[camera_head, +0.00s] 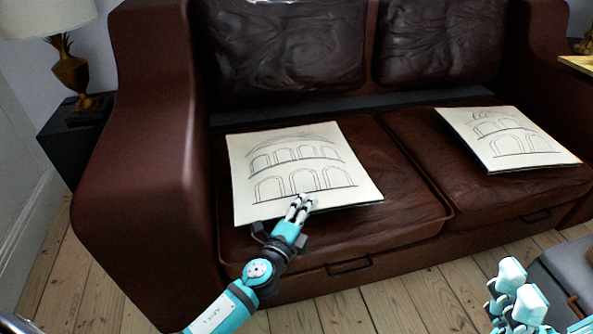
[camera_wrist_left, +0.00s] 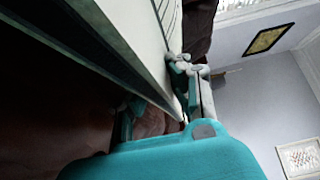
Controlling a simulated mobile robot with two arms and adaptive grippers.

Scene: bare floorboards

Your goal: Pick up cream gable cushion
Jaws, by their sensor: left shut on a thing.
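A cream cushion (camera_head: 290,165) with line-drawn arches under a curved gable top lies on the left seat of the brown leather sofa. A second cream cushion (camera_head: 507,138) with drawn arches lies on the right seat. My left gripper (camera_head: 301,203) is at the front edge of the left cushion, shut on that edge. In the left wrist view the cushion (camera_wrist_left: 130,45) runs between the fingers (camera_wrist_left: 183,85), its edge close to the palm. My right gripper (camera_head: 515,290) shows at the lower right, apart from both cushions; its finger opening is unclear.
The sofa (camera_head: 150,190) has a high left arm and dark back cushions. A brass lamp (camera_head: 70,65) stands on a dark side table (camera_head: 75,130) at the left. A grey object (camera_head: 565,270) is at the lower right. Floorboards (camera_head: 400,295) in front are clear.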

